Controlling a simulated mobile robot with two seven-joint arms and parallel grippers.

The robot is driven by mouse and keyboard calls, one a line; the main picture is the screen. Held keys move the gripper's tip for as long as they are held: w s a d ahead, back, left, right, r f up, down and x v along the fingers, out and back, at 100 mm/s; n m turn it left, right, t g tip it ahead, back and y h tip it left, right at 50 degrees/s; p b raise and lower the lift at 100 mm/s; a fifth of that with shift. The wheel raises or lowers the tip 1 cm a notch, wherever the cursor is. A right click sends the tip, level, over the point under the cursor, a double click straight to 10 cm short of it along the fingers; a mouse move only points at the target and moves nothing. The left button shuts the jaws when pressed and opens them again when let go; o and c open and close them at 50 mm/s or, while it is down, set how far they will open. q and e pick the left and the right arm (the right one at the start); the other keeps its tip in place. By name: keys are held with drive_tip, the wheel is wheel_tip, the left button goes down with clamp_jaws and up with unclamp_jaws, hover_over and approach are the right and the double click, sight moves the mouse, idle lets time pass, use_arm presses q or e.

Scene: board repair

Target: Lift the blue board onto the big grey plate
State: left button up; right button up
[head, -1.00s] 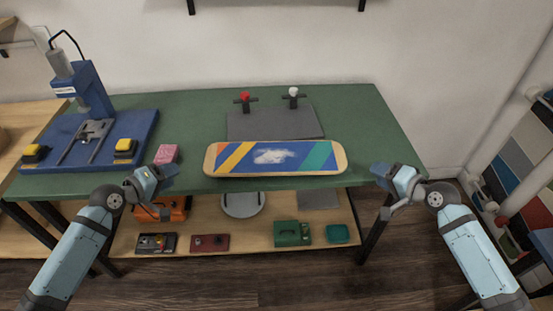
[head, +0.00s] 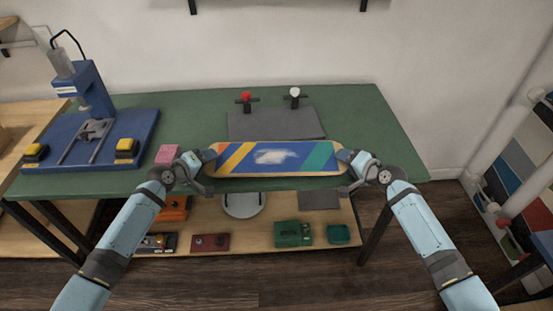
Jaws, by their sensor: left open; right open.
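The blue board (head: 275,156) is a skateboard deck with orange, yellow and teal stripes and a white patch. It lies lengthwise along the front edge of the green table. The big grey plate (head: 276,124) lies flat just behind it, with a red-topped clamp (head: 246,98) and a white-topped clamp (head: 294,94) at its back edge. My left gripper (head: 207,157) is open at the board's left end. My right gripper (head: 345,156) is open at the board's right end. Whether the fingers touch the board is unclear.
A blue press (head: 88,110) with yellow buttons stands on the table's left. A pink block (head: 167,153) lies by my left gripper. The green table (head: 375,130) is clear on the right. Several tool cases, including a green one (head: 293,233), sit on the lower shelf.

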use_arm(q)
clamp_jaws()
use_arm(e)
clamp_jaws()
use_arm(q)
drive_tip(key=shift+f, duration=0.1)
drive_tip(key=shift+r, duration=0.2)
use_arm(e)
drive_tip(key=shift+r, duration=0.1)
